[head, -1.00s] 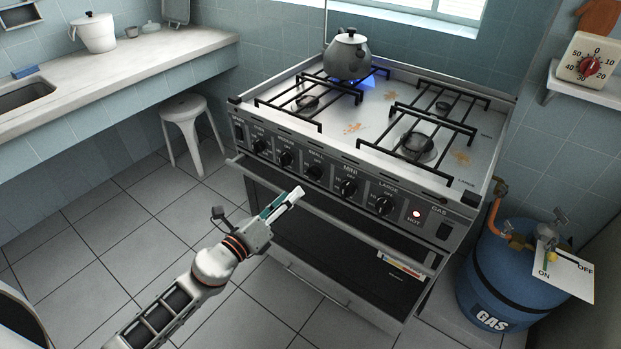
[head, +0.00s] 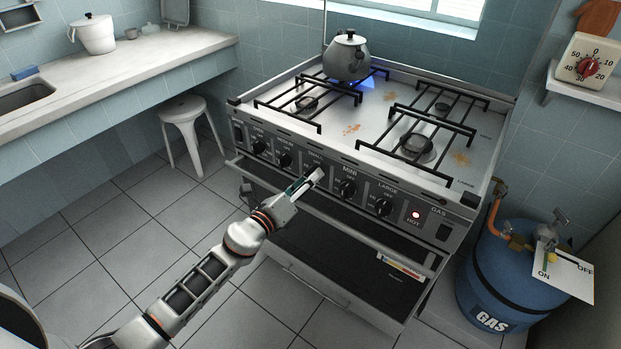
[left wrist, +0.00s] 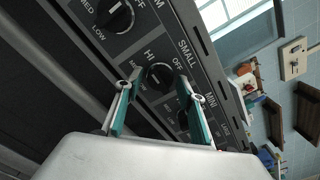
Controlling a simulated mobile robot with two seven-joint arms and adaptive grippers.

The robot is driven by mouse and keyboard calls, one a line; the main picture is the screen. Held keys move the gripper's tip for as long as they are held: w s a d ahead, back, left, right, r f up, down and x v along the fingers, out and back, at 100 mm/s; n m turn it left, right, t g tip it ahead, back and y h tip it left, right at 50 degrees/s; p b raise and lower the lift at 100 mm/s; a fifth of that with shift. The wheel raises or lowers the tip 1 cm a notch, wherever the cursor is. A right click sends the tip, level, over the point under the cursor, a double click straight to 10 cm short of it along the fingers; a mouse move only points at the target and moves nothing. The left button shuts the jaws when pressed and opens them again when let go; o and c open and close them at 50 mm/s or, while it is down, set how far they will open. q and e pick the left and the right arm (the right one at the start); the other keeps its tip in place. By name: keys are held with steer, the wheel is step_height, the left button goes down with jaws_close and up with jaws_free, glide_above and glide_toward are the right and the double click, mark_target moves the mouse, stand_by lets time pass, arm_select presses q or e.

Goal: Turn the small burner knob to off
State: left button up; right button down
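The small burner knob (left wrist: 158,77) is a black dial under the SMALL label, with HI and OFF marked around it, in the left wrist view. I cannot clearly read its pointer there. In the head view my left gripper hides it. My left gripper (head: 314,177) is at the front panel of the stove (head: 446,205). In the left wrist view my left gripper (left wrist: 158,82) is open, its two fingers on either side of the knob; contact cannot be told. A blue flame (head: 368,80) burns under the grey kettle (head: 346,60). My right gripper is not in view.
The mini knob (head: 348,188) and large knob (head: 383,206) sit right of my gripper; more knobs sit left. The oven handle rail (head: 395,248) runs below the panel. A blue gas cylinder (head: 505,275) stands at right, a white stool (head: 187,112) at left.

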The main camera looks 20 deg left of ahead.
arm_select(q)
steer(key=c, duration=0.7)
steer(key=shift+o, duration=0.2)
steer(key=m, duration=0.5)
steer(key=shift+m, duration=0.3)
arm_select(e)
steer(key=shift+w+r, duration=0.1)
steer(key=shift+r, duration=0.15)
